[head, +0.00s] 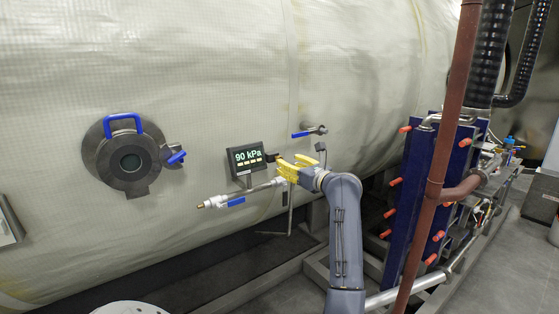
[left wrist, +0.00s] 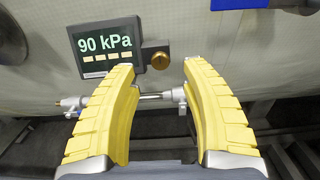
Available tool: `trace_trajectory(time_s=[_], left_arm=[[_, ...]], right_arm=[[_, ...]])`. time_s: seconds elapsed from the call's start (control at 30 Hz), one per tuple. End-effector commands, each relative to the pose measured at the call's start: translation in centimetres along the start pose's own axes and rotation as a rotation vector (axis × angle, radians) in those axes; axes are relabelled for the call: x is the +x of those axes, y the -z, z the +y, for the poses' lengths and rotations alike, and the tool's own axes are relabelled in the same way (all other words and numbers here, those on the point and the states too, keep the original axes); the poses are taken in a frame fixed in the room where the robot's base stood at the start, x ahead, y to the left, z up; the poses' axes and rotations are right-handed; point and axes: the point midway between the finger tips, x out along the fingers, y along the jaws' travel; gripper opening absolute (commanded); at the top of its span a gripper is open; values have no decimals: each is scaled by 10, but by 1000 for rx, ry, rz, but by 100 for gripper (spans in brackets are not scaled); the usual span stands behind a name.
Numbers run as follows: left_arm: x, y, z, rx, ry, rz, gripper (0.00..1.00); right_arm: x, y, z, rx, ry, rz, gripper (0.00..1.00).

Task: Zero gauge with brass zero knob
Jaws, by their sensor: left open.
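The gauge (head: 247,158) has a dark display reading 90 kPa and is mounted on the chamber wall. In the left wrist view the gauge (left wrist: 106,48) is at upper left, tilted in the picture. The brass zero knob (left wrist: 156,57) sticks out at the gauge's right side. My left gripper (head: 282,162) is beside the gauge's right edge in the head view. In the left wrist view its yellow fingers (left wrist: 160,70) are spread, with the knob in the gap between their tips and nothing held. I cannot tell how far the tips are from the knob. My right gripper is not in view.
A pipe with a blue-handled valve (head: 236,202) runs below the gauge. Another blue-handled valve (head: 302,134) sits above right. A round port with a blue handle (head: 124,162) is at left. A rust-red pipe (head: 441,150) and blue plate unit (head: 408,190) stand at right.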

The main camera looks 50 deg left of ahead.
Motion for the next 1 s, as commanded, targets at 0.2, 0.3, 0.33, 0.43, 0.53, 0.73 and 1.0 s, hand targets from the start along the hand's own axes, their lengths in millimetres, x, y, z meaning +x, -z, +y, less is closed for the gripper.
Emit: trace_trajectory(time_s=[0.2,0.3,0.33,0.43,0.53,0.73,1.0], left_arm=[[33,-1,0,2,-1,-1,46],[44,-1,0,1,-1,-1,46],[46,-1,0,1,-1,-1,46],[53,-1,0,2,0,-2,46],[57,-1,0,1,0,-2,46],[60,0,0,0,1,-1,46],[60,0,0,1,0,-1,39]], right_arm=[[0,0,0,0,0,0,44],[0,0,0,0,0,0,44],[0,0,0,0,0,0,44],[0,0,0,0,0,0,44],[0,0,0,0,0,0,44],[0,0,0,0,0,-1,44],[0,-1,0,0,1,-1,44]])
